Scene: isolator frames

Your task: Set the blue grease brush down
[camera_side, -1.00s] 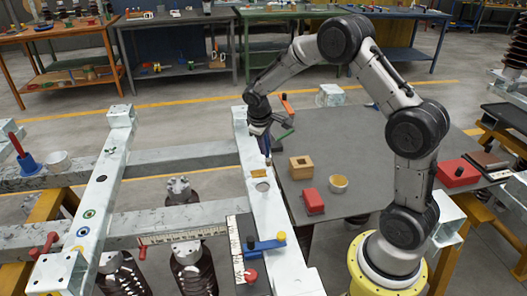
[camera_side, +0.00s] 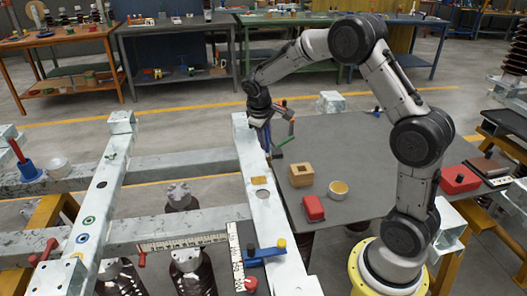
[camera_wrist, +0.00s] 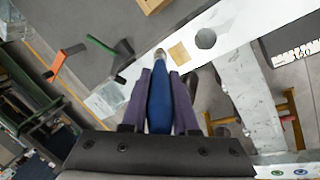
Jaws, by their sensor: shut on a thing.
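My gripper (camera_side: 262,122) is shut on the blue grease brush and holds it above the galvanized beam, by the edge of the grey table. In the wrist view the blue handle of the grease brush (camera_wrist: 159,100) lies between the two purple-grey fingers of my gripper (camera_wrist: 159,92). Its narrow tip points away from the gripper, over the beam's edge. In the side view the brush is mostly hidden by the fingers. The beam (camera_side: 262,205) has a round hole and a small tan patch (camera_side: 258,181) on its top face.
On the grey table (camera_side: 355,150) are a wooden block with a square hole (camera_side: 301,175), a red block (camera_side: 313,208) and a tan-topped round tin (camera_side: 338,189). An orange-handled tool (camera_wrist: 62,62) and a green-handled tool (camera_wrist: 105,47) lie near the gripper. The table's middle is clear.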

